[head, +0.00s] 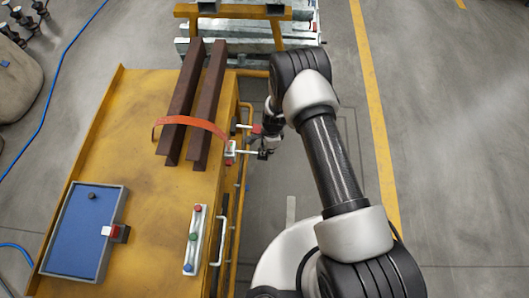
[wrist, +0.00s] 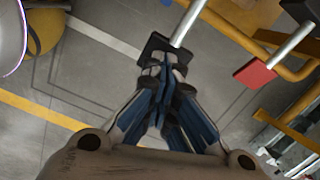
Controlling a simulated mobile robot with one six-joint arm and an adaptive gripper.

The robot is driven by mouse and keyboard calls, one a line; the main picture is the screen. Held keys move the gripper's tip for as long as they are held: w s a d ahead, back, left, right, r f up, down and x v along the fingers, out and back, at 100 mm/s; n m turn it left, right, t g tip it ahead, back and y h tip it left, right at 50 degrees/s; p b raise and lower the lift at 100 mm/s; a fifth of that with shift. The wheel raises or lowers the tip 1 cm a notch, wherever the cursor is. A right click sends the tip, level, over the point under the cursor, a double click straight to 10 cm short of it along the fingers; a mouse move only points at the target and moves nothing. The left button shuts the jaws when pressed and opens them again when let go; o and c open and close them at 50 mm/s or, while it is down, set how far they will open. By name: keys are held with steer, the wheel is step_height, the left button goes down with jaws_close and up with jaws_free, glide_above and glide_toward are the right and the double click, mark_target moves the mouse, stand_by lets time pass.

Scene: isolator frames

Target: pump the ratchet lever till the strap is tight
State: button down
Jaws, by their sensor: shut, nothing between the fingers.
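The orange strap (head: 192,124) runs over two brown beams (head: 205,110) on the yellow cart. The white ratchet (head: 231,151) sits at the cart's right edge. Its lever (head: 248,152) sticks out to the right as a pale bar. In the wrist view the lever bar (wrist: 188,22) ends in a black grip (wrist: 153,47). My gripper (wrist: 166,68) is shut and empty, its fingertips at the black grip and overlapping it in view. I cannot tell whether they touch. In the head view my gripper (head: 267,146) is small and partly hidden by my wrist.
A second bar with a red end (wrist: 254,74) is close on the right in the wrist view. Yellow rails run along the cart's side. The floor on the right is clear.

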steer(key=shift+r, duration=0.1)
steer(key=d, duration=0.2)
steer(key=d+r, duration=0.1)
steer(key=shift+w, duration=0.3)
step_height(320, 180, up, 12)
steer(key=d, duration=0.1)
steer(key=shift+w, duration=0.15)
stand_by(1.0)
